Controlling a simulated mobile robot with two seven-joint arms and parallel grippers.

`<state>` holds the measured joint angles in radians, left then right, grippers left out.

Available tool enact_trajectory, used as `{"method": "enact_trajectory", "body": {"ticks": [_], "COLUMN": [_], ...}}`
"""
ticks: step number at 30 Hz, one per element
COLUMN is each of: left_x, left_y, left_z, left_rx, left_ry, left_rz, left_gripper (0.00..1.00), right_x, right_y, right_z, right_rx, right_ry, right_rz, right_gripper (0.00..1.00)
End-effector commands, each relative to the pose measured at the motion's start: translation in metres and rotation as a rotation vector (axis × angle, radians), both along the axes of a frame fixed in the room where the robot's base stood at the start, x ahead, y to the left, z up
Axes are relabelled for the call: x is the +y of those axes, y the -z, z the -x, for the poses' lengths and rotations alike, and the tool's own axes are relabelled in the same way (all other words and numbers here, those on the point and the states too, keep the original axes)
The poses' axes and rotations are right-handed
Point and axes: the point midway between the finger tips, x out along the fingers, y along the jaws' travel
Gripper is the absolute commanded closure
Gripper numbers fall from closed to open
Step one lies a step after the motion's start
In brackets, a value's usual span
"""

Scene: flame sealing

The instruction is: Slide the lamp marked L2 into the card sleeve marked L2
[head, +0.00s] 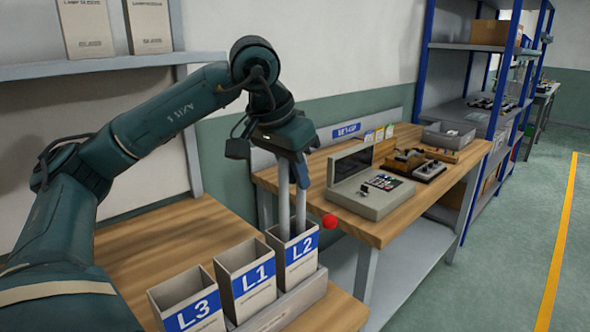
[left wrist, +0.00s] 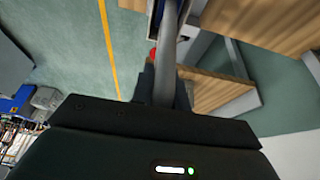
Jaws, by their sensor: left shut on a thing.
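My left gripper (head: 291,160) points down above the card sleeves and is shut on a lamp (head: 300,208). The lamp shows as two pale grey upright tubes below the jaws. Its lower part passes into the open mouth of the sleeve marked L2 (head: 300,262), and its lower end is hidden there. No L2 mark on the lamp is readable. In the left wrist view the lamp is a grey tube (left wrist: 165,75) running away from the jaws. My right gripper is not in view.
Open sleeves L1 (head: 252,288) and L3 (head: 195,312) stand left of L2 in a grey holder (head: 303,300) on a wooden bench (head: 160,245). A red ball (head: 330,221) shows just right of L2. A second bench (head: 385,228) with devices stands beyond.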

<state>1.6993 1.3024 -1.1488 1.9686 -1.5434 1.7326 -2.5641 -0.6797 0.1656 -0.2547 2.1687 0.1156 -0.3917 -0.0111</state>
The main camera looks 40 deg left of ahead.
Motion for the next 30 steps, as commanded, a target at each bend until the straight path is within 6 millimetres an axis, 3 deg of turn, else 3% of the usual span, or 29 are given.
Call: {"method": "enact_trajectory", "body": {"ticks": [6,16,30], "left_x": [0.000,0.000,0.000], "left_y": [0.018,0.041,0.074], "left_z": [0.000,0.000,0.000], "left_rx": [-0.001,-0.002,-0.001], "left_ry": [0.000,0.000,0.000], "left_rz": [0.000,0.000,0.000], "left_gripper": [1.00,1.00,1.00], "right_x": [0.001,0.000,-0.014], "right_y": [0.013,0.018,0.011], "right_z": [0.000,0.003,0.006], "right_rx": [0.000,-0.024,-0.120], "right_ry": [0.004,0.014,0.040], "right_rz": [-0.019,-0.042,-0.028], "right_gripper": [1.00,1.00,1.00]}}
